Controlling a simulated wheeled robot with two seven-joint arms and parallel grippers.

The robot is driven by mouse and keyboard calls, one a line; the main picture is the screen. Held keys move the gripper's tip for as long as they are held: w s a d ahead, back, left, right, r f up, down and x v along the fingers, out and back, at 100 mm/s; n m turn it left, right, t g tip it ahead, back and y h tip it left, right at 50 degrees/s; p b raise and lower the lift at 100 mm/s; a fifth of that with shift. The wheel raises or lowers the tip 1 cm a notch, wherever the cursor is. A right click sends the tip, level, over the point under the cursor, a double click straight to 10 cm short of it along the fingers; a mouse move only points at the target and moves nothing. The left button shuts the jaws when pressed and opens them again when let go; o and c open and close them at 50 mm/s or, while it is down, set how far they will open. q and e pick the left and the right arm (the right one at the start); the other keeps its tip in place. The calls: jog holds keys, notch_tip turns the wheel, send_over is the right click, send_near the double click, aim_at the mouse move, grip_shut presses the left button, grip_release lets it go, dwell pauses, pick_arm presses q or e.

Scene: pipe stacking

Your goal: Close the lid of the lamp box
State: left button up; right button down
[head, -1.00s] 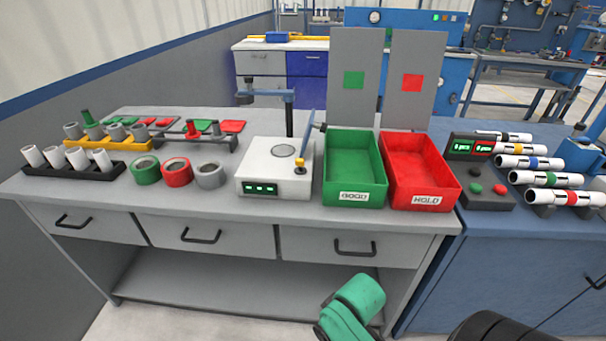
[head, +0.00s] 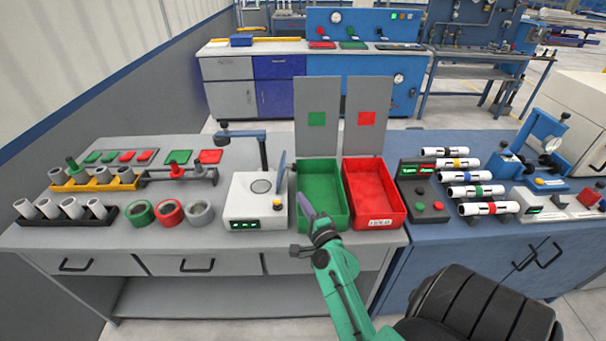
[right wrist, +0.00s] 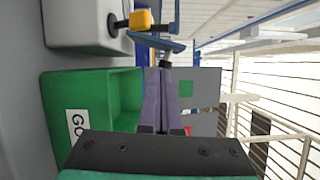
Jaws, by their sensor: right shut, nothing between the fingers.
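The lamp box (head: 252,205) is a white box with a round plate on top, a small green display and a yellow knob. A lamp arm (head: 262,150) stands behind it. A thin blue-grey panel, seemingly its lid (head: 282,172), stands raised and tilted at the box's right side. My right gripper (head: 304,206), on a green arm, is shut and empty over the front left of the green bin, right of the lamp box. In the right wrist view, its purple fingers (right wrist: 160,82) lie together just below the blue panel (right wrist: 160,42). My left gripper is not in view.
The green bin (head: 341,216) and the red bin (head: 400,216) stand right of the box, with tall grey panels behind them. Green, red and grey rings (head: 170,212) lie to the left, near pipe racks. A control box (head: 424,195) and banded pipes stand at right.

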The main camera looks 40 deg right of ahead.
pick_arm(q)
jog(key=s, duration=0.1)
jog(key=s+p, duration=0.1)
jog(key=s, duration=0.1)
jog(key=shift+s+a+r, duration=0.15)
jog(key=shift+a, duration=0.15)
pick_arm(e)
jog(key=w+d+m+h, duration=0.2)
jog(key=w+d+m, duration=0.1)
jog(key=w+d, duration=0.4)
jog(key=shift+w+r+h, duration=0.3)
jog(key=shift+w, duration=0.25)
